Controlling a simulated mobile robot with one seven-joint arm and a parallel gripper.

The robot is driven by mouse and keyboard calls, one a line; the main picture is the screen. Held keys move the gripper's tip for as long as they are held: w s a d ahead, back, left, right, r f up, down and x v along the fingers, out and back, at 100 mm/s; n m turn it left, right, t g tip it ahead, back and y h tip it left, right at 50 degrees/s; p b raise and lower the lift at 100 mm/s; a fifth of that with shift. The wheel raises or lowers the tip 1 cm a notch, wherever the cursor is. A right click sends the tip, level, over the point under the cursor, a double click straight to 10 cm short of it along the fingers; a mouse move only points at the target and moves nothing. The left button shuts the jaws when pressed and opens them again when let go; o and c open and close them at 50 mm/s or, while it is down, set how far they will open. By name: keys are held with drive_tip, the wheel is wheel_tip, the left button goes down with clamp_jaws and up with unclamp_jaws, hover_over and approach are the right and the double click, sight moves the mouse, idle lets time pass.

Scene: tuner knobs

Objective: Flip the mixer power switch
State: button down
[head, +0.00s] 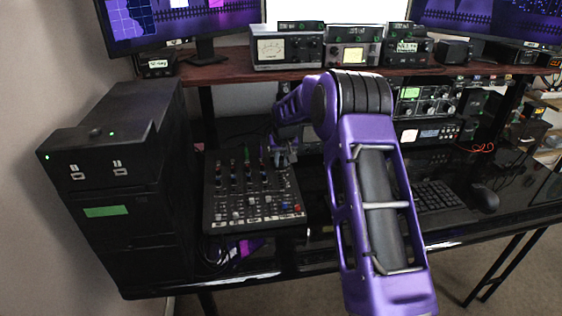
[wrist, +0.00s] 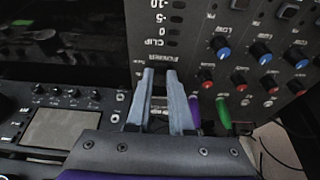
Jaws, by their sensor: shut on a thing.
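The black mixer (head: 250,207) lies on the dark desk left of my arm, with rows of knobs and sliders; its panel (wrist: 205,65) fills the upper right of the wrist view, upside down. My gripper (head: 284,156) is at the mixer's back right corner. In the wrist view, the two grey-blue fingers of my gripper (wrist: 160,78) are close together at the mixer's back edge, right at the POWER label (wrist: 160,58). They are shut on what seems to be the mixer power switch, mostly hidden between them. Its on or off position cannot be told.
Purple (wrist: 194,110) and green (wrist: 223,114) cables plug into the mixer beside the fingers. A black device with a screen (wrist: 65,128) stands behind the mixer. A black tower (head: 125,190) is left, a keyboard (head: 437,196) right. A shelf of radios (head: 225,68) overhangs the back.

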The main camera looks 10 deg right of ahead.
drive_tip(key=p, duration=0.1)
drive_tip(key=g+p, duration=0.1)
drive_tip(key=p, duration=0.1)
drive_tip(key=shift+w+r, duration=0.2)
drive_tip(key=shift+r, duration=0.2)
drive_tip(key=g+p, duration=0.2)
drive_tip(key=p, duration=0.1)
drive_tip(key=shift+w+f, duration=0.2)
drive_tip(key=shift+w, duration=0.2)
drive_tip(key=shift+g+p, duration=0.3)
drive_tip(key=shift+p, duration=0.05)
drive_tip(key=c, duration=0.8)
unclamp_jaws()
drive_tip(key=shift+f, duration=0.1)
